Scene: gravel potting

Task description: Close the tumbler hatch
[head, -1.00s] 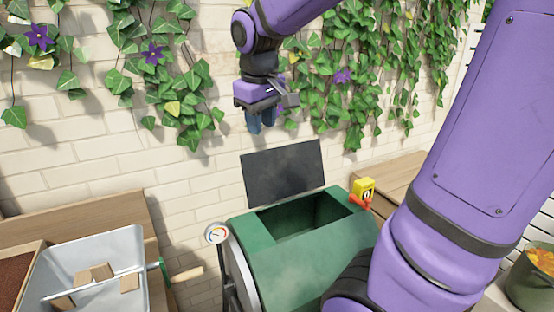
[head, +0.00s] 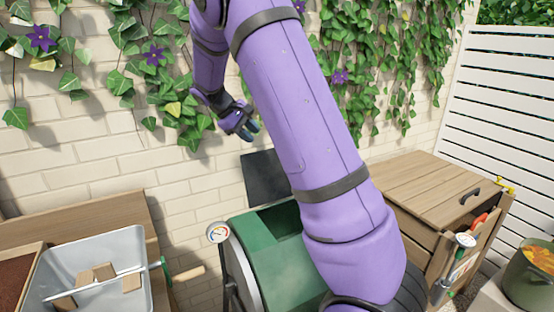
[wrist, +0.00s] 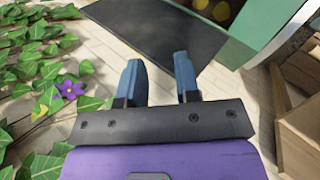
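The green tumbler (head: 275,265) stands in the lower middle of the head view, with its top opening uncovered. Its dark hatch (head: 262,178) stands raised behind the opening; my arm hides its right part and part of the tumbler. My gripper (head: 250,132) is above the hatch's upper left, apart from it. In the wrist view my gripper (wrist: 158,80) has two blue fingers spread apart with nothing between them. The hatch (wrist: 165,35) lies beyond the fingertips there, and the green tumbler (wrist: 270,30) is at upper right.
A grey tub (head: 130,260) with wooden blocks stands at left by a dial gauge (head: 218,232). An ivy-covered brick wall (head: 100,160) closes the back.

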